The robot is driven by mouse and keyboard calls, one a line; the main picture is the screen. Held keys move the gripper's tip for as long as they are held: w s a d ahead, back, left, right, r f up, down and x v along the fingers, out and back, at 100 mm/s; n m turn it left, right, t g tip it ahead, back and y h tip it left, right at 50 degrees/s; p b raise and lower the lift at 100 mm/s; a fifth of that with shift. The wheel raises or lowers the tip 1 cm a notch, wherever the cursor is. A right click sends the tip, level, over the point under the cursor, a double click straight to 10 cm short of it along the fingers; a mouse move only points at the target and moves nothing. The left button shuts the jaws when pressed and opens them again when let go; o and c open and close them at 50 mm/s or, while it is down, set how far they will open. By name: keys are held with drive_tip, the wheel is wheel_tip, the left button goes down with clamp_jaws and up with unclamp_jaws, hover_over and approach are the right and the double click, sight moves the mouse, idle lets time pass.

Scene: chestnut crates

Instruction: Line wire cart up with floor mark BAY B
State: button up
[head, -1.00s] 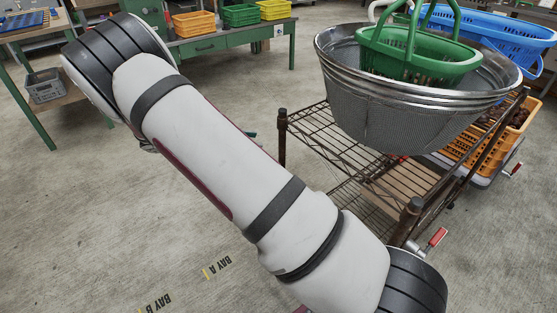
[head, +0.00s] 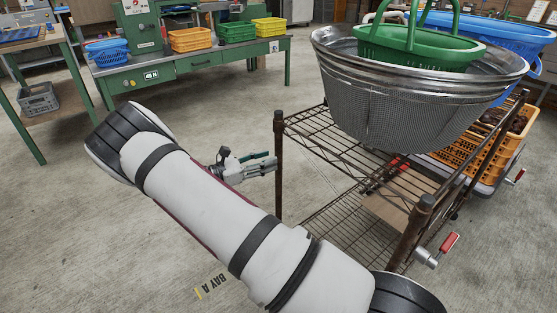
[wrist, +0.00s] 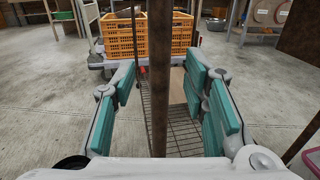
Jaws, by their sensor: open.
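The wire cart (head: 322,143) has brown posts and wire shelves and stands in the right half of the head view. My gripper (head: 262,166) is beside its left post, below the top shelf level. In the wrist view my gripper (wrist: 160,82) is open, with its teal finger pads on either side of a cart post (wrist: 158,60). The pads look apart from the post. The floor mark BAY A (head: 213,284) shows at the bottom of the head view. BAY B is not visible now.
A wire mesh basket (head: 405,112) holding a green basket (head: 425,45) sits on the cart. Orange crates (wrist: 152,36) stand behind it. A green workbench (head: 200,65) with coloured bins is at the back.

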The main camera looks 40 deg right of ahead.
sight(279, 156)
drive_tip(key=shift+s+d+b, duration=0.2)
drive_tip(key=shift+d+b, duration=0.1)
drive_tip(key=shift+d, duration=0.95)
drive_tip(key=shift+s+d+b, duration=0.2)
drive_tip(key=shift+d+b, duration=0.1)
drive_tip(key=shift+d, duration=0.9)
clamp_jaws()
